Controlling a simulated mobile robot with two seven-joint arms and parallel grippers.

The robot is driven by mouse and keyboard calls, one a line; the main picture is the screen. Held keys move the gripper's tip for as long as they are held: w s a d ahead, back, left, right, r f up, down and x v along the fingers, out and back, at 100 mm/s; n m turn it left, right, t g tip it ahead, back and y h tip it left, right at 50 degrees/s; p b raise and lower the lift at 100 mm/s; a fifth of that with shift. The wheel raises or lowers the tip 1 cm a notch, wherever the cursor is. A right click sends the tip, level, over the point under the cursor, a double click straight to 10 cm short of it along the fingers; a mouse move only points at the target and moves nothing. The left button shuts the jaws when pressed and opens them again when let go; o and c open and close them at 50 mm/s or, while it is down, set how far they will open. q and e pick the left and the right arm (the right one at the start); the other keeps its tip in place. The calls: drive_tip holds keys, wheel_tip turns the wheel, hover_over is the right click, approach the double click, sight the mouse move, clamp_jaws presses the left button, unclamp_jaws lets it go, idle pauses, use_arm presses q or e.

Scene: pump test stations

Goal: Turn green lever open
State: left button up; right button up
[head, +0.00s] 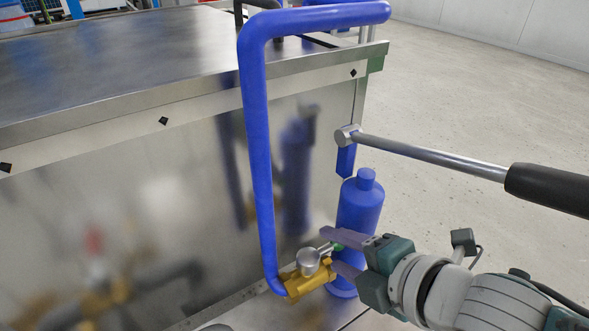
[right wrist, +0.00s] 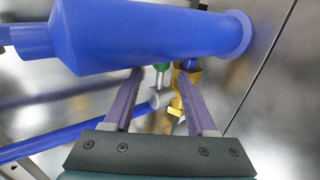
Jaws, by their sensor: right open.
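The green lever (head: 338,246) is mostly hidden; a small green part shows between the fingers of my right gripper (head: 333,250). Its metal arm runs to a round silver knob on a brass valve (head: 307,281) at the foot of a blue pipe. In the right wrist view, the green end (right wrist: 161,67) lies between the two spread fingertips of my right gripper (right wrist: 160,73), and the brass valve (right wrist: 181,103) is partly behind the right finger. I see no finger clearly touching the lever. My left gripper is out of view.
A blue cylinder (head: 361,208) stands close behind the gripper and crosses the top of the right wrist view (right wrist: 150,35). The blue pipe (head: 257,150) rises beside a steel tank (head: 120,220). A long black-handled bar (head: 430,158) juts out above my right arm. Open floor lies right.

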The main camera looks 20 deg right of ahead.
drive_tip(key=shift+s+r, duration=0.2)
drive_tip(key=p+v, duration=0.6)
drive_tip(key=v, duration=0.3)
drive_tip(key=shift+s+d, duration=0.15)
drive_tip(key=shift+s, duration=0.05)
